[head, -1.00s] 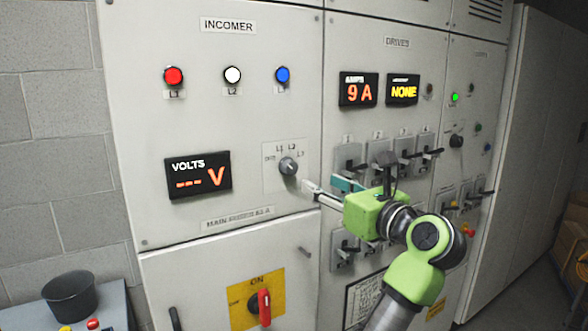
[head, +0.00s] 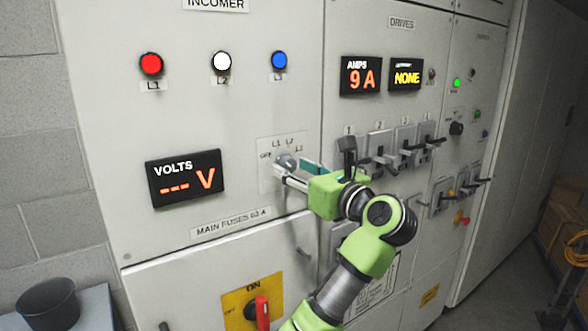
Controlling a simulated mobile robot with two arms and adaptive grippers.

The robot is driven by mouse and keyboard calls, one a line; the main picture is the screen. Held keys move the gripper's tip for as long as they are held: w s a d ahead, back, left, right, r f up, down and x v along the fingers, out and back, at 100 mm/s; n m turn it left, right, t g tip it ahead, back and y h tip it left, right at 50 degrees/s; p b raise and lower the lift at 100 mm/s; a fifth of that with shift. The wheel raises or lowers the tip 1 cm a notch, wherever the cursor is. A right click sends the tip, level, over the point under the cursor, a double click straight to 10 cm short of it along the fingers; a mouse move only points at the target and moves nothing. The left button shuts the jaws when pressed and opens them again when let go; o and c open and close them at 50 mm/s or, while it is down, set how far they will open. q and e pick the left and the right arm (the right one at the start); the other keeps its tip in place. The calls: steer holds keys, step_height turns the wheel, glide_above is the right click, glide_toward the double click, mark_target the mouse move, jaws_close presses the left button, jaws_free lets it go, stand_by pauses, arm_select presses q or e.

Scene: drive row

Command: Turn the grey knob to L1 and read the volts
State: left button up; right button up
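The grey knob (head: 285,161) sits on a pale plate of the INCOMER panel, with OFF, L1, L2 and L3 marked around it. Its pointer is too small and partly covered to read. The VOLTS display (head: 186,179) left of it shows orange dashes and a V, no number. My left gripper (head: 290,168) is at the knob, its pale near finger just below the knob and a teal part to the right. The fingers look apart; I cannot tell whether they touch the knob. My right gripper is out of view.
Red (head: 151,64), white (head: 221,61) and blue (head: 279,60) lamps are above. A red-handled ON switch (head: 262,311) is below. Breaker handles (head: 382,145) stick out right of my gripper. The AMPS display (head: 361,76) reads 9 A. A dark pot (head: 48,305) stands at lower left.

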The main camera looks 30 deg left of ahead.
arm_select(q)
steer(key=c, duration=1)
steer(key=shift+d+m, duration=0.1)
steer(key=shift+m, duration=1)
steer(key=m, duration=0.3)
steer(key=shift+p, duration=0.35)
steer(key=o, duration=1.1)
steer(key=shift+o, duration=0.2)
steer(key=shift+a, duration=0.2)
